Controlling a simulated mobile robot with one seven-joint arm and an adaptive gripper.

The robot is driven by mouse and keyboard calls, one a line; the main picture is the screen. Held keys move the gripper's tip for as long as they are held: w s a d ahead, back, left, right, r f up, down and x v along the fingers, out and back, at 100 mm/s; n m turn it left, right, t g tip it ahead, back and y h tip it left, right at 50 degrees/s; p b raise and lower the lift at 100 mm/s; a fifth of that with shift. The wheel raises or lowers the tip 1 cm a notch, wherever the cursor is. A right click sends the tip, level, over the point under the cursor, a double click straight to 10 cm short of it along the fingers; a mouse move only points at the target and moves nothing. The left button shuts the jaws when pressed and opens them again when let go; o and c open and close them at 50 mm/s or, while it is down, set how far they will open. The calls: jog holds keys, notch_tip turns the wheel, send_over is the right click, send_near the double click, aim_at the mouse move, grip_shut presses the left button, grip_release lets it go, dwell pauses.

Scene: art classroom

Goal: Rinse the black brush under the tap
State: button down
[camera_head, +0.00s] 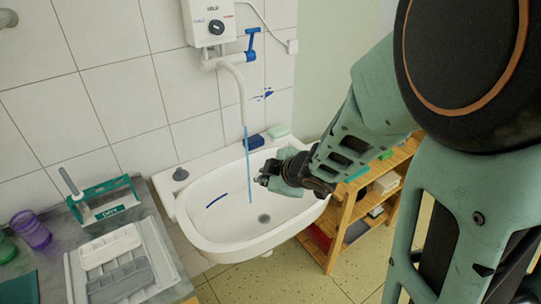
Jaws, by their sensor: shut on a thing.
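The white tap (241,90) comes down from a water heater on the wall. Its blue lever (251,45) is at the side. A thin blue water stream (248,165) falls from the spout into the white sink (203,238). My gripper (263,180) is over the sink, close to the right of the stream, shut on a small dark thing. This fits the black brush, but it is mostly hidden by the fingers and too small to make out. I cannot tell whether the water touches it.
A blue sponge (253,142) and a pale green soap (278,131) lie on the sink's back ledge. Left, a counter carries a green holder (105,190), trays and a purple cup (32,232). A wooden shelf (345,215) stands right.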

jog(key=w+a+p, duration=0.3)
jog(key=w, duration=0.7)
jog(key=shift+w+a, duration=0.25)
jog(key=shift+w, duration=0.05)
jog(key=shift+d+p, duration=0.3)
jog(key=shift+p, duration=0.05)
dwell(0.5)
jog(key=shift+a, duration=0.3)
jog(key=shift+d, duration=0.3)
dwell(0.5)
jog(key=shift+a, duration=0.3)
jog(key=shift+s, duration=0.15)
dwell(0.4)
jog(key=shift+s+d+b, duration=0.35)
jog(key=shift+s+b, duration=0.1)
jog(key=shift+s, duration=0.6)
jog(key=shift+s+d+b, duration=0.4)
jog(key=shift+s+b, duration=0.05)
jog(key=shift+s, duration=0.65)
jog(key=shift+s+d+b, duration=0.35)
jog(key=shift+s+b, duration=0.1)
jog(key=shift+s, duration=0.6)
